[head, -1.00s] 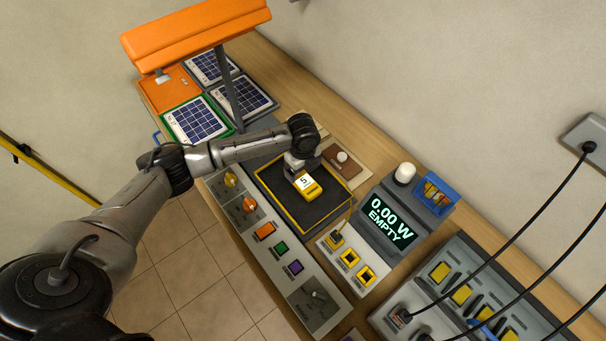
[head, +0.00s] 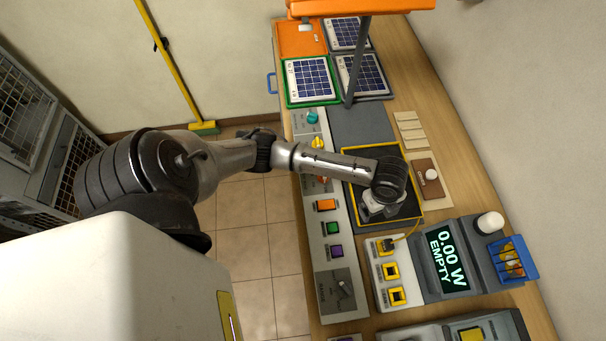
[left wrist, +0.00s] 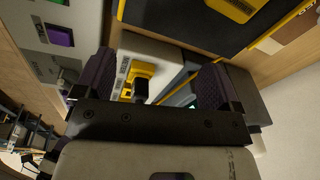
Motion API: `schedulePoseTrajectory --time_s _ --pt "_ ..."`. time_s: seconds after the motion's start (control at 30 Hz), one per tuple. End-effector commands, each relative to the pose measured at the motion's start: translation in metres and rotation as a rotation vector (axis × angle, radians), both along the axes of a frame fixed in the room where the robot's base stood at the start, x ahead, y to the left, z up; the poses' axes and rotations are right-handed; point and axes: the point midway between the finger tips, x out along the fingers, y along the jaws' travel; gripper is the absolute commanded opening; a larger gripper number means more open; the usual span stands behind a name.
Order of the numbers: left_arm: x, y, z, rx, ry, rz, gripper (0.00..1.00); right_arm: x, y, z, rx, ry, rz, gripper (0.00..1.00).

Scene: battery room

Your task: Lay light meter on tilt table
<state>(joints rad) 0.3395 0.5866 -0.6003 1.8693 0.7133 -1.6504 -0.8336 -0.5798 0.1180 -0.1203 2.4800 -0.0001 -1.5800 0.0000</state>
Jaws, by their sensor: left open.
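The tilt table (head: 417,217) is a dark plate with a yellow border, in the middle of the bench. My left gripper (head: 378,210) is over its lower part in the head view and hides what lies under it. In the left wrist view the open, empty fingers of my left gripper (left wrist: 158,85) stand wide apart. Beyond them, at the top, the yellow light meter (left wrist: 238,7) lies on the dark tilt table (left wrist: 190,25), apart from the fingers. The meter is partly cut off by the frame's edge. My right gripper is not in view.
An orange lamp hood on a post (head: 357,75) stands over the solar panels (head: 310,78). A display box (head: 449,262) reading 0.00 W EMPTY and a yellow-socket panel (head: 382,290) stand beside the table. A cable (head: 405,238) runs from the panel towards my gripper.

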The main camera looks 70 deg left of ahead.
Motion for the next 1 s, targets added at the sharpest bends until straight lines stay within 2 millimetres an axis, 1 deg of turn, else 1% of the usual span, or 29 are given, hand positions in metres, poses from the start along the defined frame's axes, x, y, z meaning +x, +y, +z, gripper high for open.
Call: schedulePoseTrajectory --time_s 0.03,0.1,0.17,0.2,0.27,0.33,0.4,0.5,0.6,0.73,0.83,1.0 --pt "-0.024 -0.02 -0.01 -0.044 -0.005 0.066 0.89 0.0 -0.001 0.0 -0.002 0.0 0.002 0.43" --pt "-0.05 -0.036 -0.016 -0.091 -0.021 0.19 0.89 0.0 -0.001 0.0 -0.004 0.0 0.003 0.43" --pt "-0.073 -0.046 -0.019 -0.13 -0.032 0.31 0.89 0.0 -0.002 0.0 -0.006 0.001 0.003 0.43" --pt "-0.087 -0.05 -0.02 -0.154 -0.038 0.396 0.89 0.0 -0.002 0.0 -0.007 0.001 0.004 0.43" --pt "-0.108 -0.053 -0.02 -0.183 -0.045 0.529 0.89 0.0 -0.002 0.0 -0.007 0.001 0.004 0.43" --pt "-0.131 -0.051 -0.018 -0.206 -0.053 0.684 0.89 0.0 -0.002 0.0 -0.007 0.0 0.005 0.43" --pt "-0.152 -0.045 -0.016 -0.219 -0.059 0.831 0.89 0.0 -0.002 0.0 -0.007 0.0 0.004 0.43" --pt "-0.179 -0.033 -0.011 -0.222 -0.071 1.017 0.89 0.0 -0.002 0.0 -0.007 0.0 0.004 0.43" --pt "-0.2 -0.022 -0.007 -0.216 -0.084 1.159 0.89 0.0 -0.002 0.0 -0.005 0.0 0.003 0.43" --pt "-0.217 -0.011 -0.002 -0.202 -0.098 1.277 0.89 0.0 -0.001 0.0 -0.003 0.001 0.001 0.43" --pt "-0.223 -0.006 0.0 -0.196 -0.106 1.318 0.89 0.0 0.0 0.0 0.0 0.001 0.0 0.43" --pt "-0.225 -0.005 0.0 -0.194 -0.107 1.333 0.89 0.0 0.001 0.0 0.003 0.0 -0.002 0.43"
